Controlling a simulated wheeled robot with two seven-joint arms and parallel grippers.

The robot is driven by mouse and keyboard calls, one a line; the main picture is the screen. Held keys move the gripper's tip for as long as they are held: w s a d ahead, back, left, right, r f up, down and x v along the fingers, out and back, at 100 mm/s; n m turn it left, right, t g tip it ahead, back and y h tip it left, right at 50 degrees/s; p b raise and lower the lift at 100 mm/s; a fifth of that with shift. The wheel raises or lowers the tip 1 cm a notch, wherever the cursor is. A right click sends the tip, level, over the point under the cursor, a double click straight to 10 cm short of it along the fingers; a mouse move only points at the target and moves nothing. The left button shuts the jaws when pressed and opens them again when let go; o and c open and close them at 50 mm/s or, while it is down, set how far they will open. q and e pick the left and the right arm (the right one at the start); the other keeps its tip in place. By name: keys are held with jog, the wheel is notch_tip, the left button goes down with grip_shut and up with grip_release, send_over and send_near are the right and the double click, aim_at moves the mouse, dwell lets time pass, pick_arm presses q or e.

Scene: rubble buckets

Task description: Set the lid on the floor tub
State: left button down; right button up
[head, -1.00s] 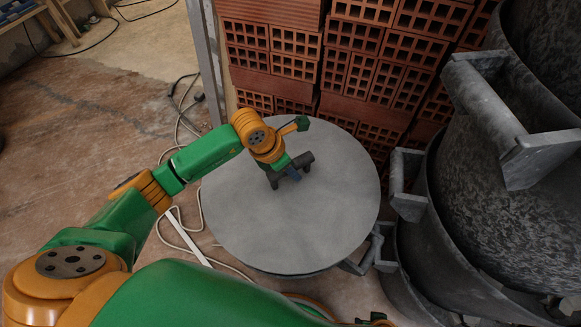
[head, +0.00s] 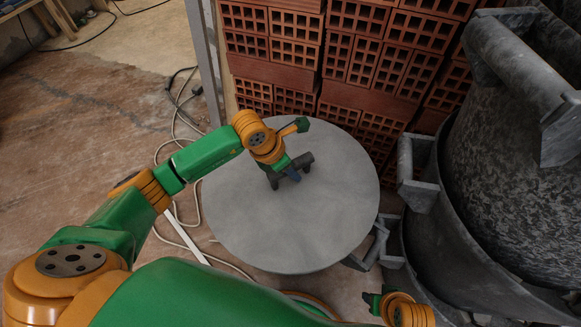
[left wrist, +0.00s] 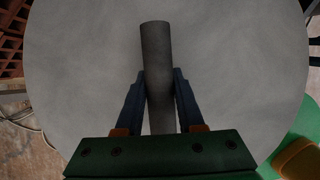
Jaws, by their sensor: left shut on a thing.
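The lid (head: 310,225) is a large grey disc with a dark bar handle (head: 305,160). My left gripper (head: 288,177) is shut on this handle. In the left wrist view the two blue fingers (left wrist: 161,100) press on both sides of the round bar (left wrist: 156,55), and the lid (left wrist: 235,60) fills most of the picture behind it. The floor tub is almost wholly hidden under the lid; a grey side handle (head: 378,245) shows past the lid's lower right edge. I cannot tell whether the lid touches the rim.
Stacked grey buckets (head: 450,235) with thick handles stand close on the right. A pile of red hollow bricks (head: 350,60) stands behind the lid. A pale cable (head: 160,235) lies on the floor at the left. Open floor (head: 100,110) lies further left.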

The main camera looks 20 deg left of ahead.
aim_at(290, 179)
pick_arm(q)
jog(key=shift+f+b, duration=0.8)
jog(key=shift+f, duration=0.15)
jog(key=shift+f, duration=0.1)
jog(key=shift+f+b, duration=0.3)
jog(key=shift+f, duration=0.1)
jog(key=shift+f+b, duration=0.4)
jog(key=shift+b, duration=0.05)
jog(key=shift+c, duration=2.2)
grip_release()
jog(key=p+v, duration=0.3)
jog(key=v, duration=0.3)
jog(key=shift+s+r, duration=0.1)
jog(key=shift+r, duration=0.3)
jog(key=shift+s+a+r, duration=0.1)
jog(key=shift+a+r, duration=0.05)
